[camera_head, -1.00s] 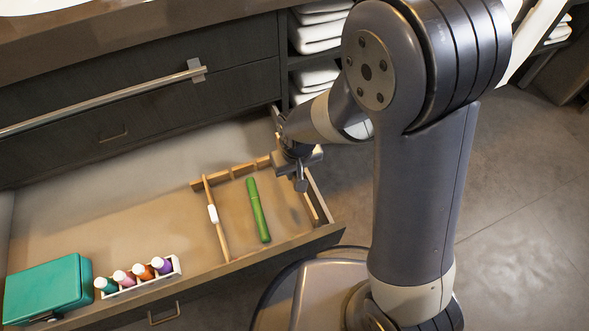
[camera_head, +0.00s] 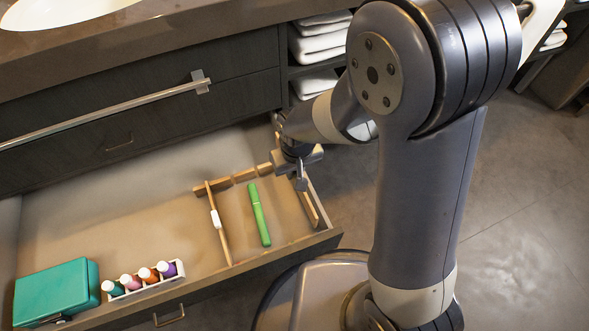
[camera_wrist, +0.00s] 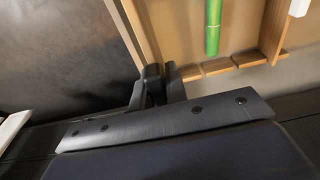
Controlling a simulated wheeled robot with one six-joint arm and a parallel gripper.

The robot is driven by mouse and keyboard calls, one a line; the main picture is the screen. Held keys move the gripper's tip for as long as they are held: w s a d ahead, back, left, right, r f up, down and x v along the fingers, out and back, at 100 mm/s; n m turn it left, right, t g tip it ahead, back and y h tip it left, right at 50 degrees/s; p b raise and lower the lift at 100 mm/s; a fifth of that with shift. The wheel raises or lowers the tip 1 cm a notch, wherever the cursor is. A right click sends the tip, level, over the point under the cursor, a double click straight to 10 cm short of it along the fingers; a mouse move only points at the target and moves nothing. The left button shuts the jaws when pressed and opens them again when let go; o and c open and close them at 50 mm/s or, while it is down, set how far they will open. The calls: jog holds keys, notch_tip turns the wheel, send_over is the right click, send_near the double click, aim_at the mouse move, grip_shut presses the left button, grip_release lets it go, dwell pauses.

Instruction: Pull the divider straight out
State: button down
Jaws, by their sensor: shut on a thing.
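The drawer (camera_head: 110,200) stands open. A thin wooden divider strip with a white tab (camera_head: 217,221) runs front to back in it, left of a green pen (camera_head: 259,214). A second wooden strip (camera_head: 311,204) lies along the drawer's right side. It also shows in the wrist view (camera_wrist: 141,25). My gripper (camera_head: 300,180) is at the back right corner of the drawer, well apart from the tabbed strip. In the wrist view my gripper (camera_wrist: 163,84) is shut at the end of the right-hand strip. The fingers hide the contact.
A notched wooden rail (camera_head: 232,180) crosses behind the pen. A teal box (camera_head: 57,290) and a rack of small bottles (camera_head: 147,283) stand at the drawer's front left. The drawer's middle is clear. The counter (camera_head: 180,38) overhangs behind.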

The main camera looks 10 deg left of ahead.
jog(key=shift+r+p, duration=3.05)
jog(key=shift+r, duration=1.05)
jog(key=shift+f, duration=0.1)
